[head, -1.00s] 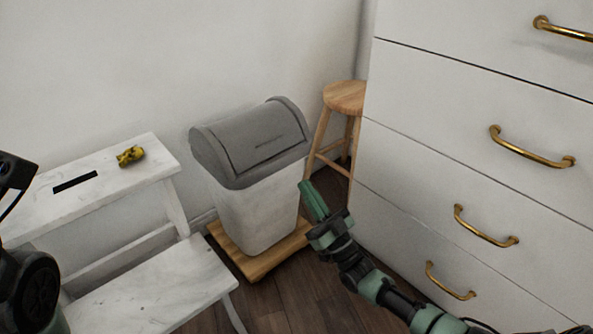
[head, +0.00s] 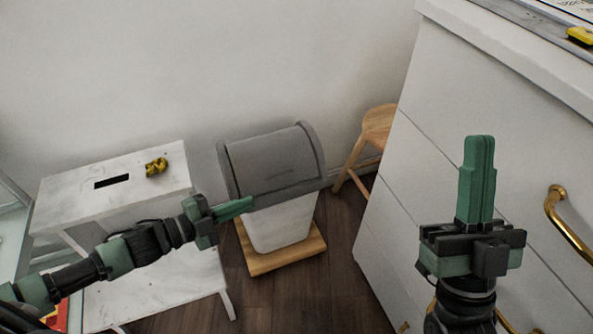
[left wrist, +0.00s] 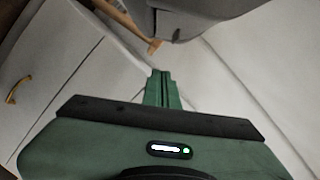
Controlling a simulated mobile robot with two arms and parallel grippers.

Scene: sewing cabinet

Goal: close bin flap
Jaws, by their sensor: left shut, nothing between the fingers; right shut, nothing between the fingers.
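The bin has a white body (head: 282,224) and a grey lid with a grey flap (head: 275,163). It stands on a wooden board (head: 288,258) on the floor. The flap appears level with the lid frame, with no clear gap showing. My left gripper (head: 241,205) is shut and empty at the lid's lower left front edge; I cannot tell if it touches. In the left wrist view, my left gripper's fingers (left wrist: 162,88) are together, below the grey lid (left wrist: 195,18). My right gripper (head: 477,160) is shut, empty and raised in front of the drawers.
A white step stool (head: 75,200) with a small yellow object (head: 156,167) stands left of the bin. A wooden stool (head: 378,124) stands behind right. A white drawer cabinet (head: 400,190) with brass handles (head: 553,205) fills the right. Dark floor lies in front of the bin.

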